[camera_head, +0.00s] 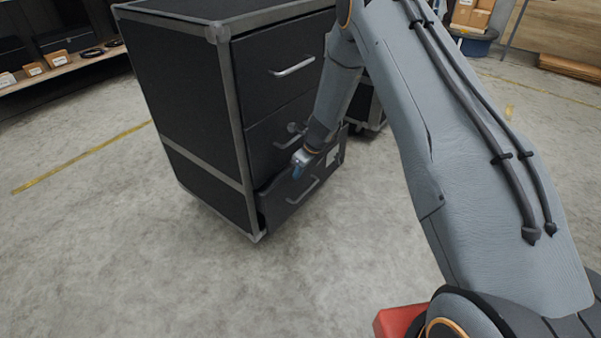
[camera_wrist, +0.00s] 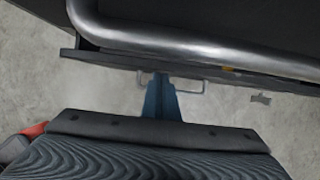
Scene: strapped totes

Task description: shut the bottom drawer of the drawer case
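The black drawer case (camera_head: 188,110) with grey metal edges stands left of centre in the head view. Its bottom drawer (camera_head: 305,192) sticks out a little from the case, and its bar handle (camera_head: 303,192) shows on the front. The top and middle drawers look flush. My gripper (camera_head: 297,170) points down at the bottom drawer's front, near its upper edge. In the wrist view, my blue fingers (camera_wrist: 162,100) are together with nothing between them, just by the drawer's dark edge (camera_wrist: 200,65). I cannot tell whether they touch it.
A large metal handle bar (camera_wrist: 190,45) crosses close above the fingers in the wrist view. A shelf with small boxes (camera_head: 58,59) is at the far left. Another dark case stands partly hidden behind my arm. The concrete floor (camera_head: 110,250) in front is clear.

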